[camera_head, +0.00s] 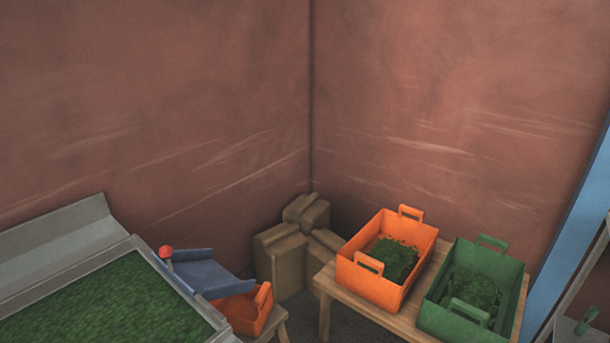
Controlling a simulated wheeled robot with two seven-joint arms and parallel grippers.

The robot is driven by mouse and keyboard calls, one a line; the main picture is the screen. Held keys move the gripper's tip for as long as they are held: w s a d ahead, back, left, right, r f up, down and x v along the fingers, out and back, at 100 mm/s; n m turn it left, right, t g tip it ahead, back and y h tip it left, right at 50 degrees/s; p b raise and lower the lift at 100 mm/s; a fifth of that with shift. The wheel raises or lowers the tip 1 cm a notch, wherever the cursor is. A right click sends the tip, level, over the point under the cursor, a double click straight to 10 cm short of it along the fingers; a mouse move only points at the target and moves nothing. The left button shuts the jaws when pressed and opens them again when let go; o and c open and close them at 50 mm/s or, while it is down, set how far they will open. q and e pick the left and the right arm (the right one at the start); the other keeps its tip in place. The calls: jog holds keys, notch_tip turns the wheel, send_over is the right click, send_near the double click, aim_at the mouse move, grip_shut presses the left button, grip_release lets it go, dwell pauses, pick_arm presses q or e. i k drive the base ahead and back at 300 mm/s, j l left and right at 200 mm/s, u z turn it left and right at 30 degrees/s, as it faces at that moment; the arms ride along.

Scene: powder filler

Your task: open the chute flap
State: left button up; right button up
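A blue-grey chute (207,271) slopes at the right side of a grey machine bed (62,239) filled with green material. A red ball knob (166,252) on a short stem stands at the upper left end of the chute; I cannot tell whether it belongs to the flap. An orange bin (247,310) stands under the chute's lower end. The flap itself cannot be told apart clearly, nor whether it is open or shut. Neither of my grippers shows in the head view.
A wooden table (407,334) at the right bears an orange crate (376,288) and a green crate (455,323), both holding green leaves. Brown sacks (281,258) stand in the corner. A blue post (567,243) is at the far right.

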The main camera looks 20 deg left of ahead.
aim_at(166, 253)
jog(key=u, duration=1.4)
